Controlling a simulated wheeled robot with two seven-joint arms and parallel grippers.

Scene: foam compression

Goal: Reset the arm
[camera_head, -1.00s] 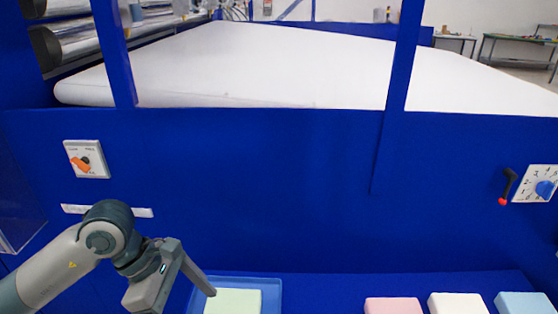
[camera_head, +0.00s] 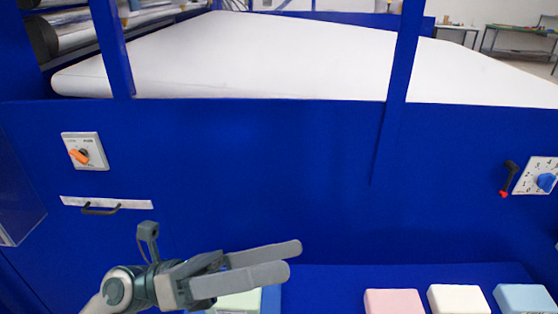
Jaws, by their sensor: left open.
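My left gripper (camera_head: 292,260) is at the lower middle, its two long grey fingers pointing right and a little apart, with nothing seen between them. It is in front of a pale green foam block (camera_head: 240,301) in a blue tray (camera_head: 273,298), and hides part of both. I cannot tell whether the fingers touch the block. My right gripper is not in view.
A pink block (camera_head: 393,302), a white block (camera_head: 458,299) and a light blue block (camera_head: 524,298) lie at the lower right. A blue panel carries an orange switch (camera_head: 79,156), a black handle (camera_head: 101,209), a red-tipped lever (camera_head: 509,178) and a blue dial (camera_head: 546,182). A white belt (camera_head: 260,60) lies behind.

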